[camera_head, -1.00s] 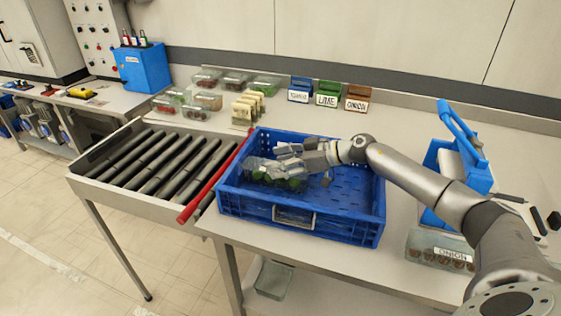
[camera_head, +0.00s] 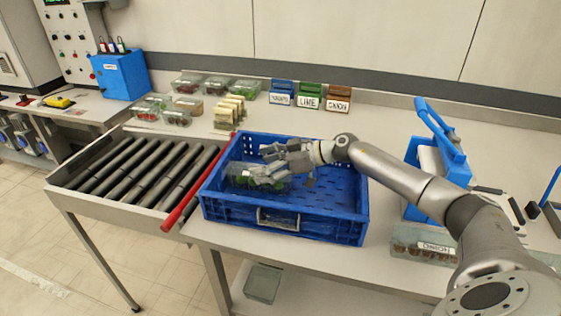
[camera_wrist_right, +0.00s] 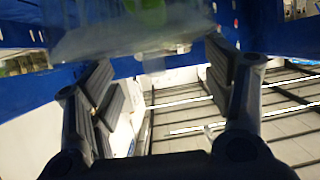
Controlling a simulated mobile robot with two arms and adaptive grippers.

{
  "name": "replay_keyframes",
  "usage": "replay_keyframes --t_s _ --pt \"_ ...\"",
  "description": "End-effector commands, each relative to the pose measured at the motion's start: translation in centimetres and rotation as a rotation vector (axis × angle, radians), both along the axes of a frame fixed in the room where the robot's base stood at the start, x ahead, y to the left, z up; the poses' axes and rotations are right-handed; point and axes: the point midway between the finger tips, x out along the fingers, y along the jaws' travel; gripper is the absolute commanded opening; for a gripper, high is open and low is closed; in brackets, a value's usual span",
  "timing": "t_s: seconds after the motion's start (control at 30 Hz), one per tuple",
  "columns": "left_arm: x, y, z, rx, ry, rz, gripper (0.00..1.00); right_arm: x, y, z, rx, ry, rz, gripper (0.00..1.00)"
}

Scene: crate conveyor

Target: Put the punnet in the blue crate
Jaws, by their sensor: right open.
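The punnet (camera_head: 240,182), a clear pack with green contents, lies inside the blue crate (camera_head: 283,224), near its left side. My right gripper (camera_head: 262,160) is inside the crate outline, over and beside the punnet, with its fingers spread open. In the right wrist view the open fingers (camera_wrist_right: 160,85) stand apart with nothing gripped between them. The clear punnet (camera_wrist_right: 110,40) with its green contents shows just beyond the fingertips, against the blue crate wall (camera_wrist_right: 285,30). The gripper partly covers the punnet in the head view. My left gripper is not in view.
A roller conveyor (camera_head: 135,172) with a red bar (camera_head: 190,195) adjoins the crate's left. Other punnets (camera_head: 218,87) and labelled boxes (camera_head: 310,95) stand behind. A blue device (camera_head: 436,165) and an ONION punnet (camera_head: 415,243) are at right. The crate's right half is clear.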

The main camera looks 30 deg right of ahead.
Motion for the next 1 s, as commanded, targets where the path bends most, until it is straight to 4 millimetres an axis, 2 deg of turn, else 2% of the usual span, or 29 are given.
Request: replay_keyframes --t_s 0.4,0.6,1.0 --pt "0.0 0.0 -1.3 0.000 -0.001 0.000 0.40 -4.8 -4.9 2.3 -0.006 0.004 -0.004 0.74" --pt "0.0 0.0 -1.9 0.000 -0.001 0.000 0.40 -6.7 -6.6 3.4 -0.003 0.007 -0.002 0.74" --pt "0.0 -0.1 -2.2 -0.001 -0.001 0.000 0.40 -7.7 -7.5 4.4 0.000 0.001 0.001 0.74"
